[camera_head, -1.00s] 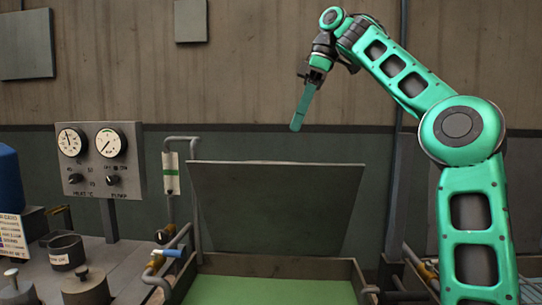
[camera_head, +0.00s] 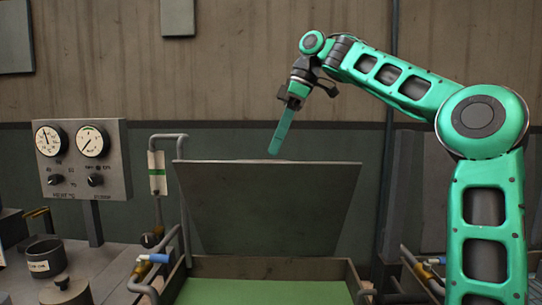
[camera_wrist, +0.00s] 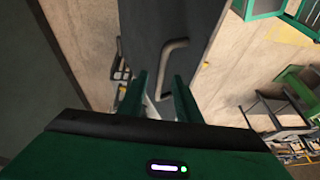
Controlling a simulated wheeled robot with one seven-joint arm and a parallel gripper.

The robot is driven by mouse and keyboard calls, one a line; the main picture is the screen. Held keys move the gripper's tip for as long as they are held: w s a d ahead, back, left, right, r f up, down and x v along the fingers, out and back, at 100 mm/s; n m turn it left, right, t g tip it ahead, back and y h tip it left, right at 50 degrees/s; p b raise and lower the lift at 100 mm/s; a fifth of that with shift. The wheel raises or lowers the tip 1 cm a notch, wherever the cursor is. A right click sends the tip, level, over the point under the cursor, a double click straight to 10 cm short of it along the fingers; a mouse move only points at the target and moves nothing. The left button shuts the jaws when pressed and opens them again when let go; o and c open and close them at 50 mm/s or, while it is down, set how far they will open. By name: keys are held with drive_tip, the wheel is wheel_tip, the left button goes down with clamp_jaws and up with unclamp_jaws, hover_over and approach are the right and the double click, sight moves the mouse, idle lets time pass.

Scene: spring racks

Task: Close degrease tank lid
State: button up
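The degrease tank lid (camera_head: 268,210) is a dark grey panel standing raised and tilted at the back of the tank. The open tank (camera_head: 258,268) holds green liquid. My gripper (camera_head: 276,146) is above the lid's top edge, fingers pointing down; they look edge-on there, and contact cannot be judged. In the wrist view my gripper (camera_wrist: 159,76) has its two green fingers apart with nothing clearly between them. A grey panel (camera_wrist: 150,25), apparently the lid, lies ahead with a bent handle (camera_wrist: 172,68) just beyond the fingertips.
A gauge panel (camera_head: 85,160) and a pipe with a valve (camera_head: 157,180) stand left of the tank. A dark pot (camera_head: 45,258) sits on the left bench. Another pipe with a blue-handled valve (camera_head: 433,262) is at the right. The wall (camera_head: 220,80) is behind.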

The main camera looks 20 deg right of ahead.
drive_tip(key=shift+x, duration=1.45)
clamp_jaws()
drive_tip(key=shift+s, duration=0.1)
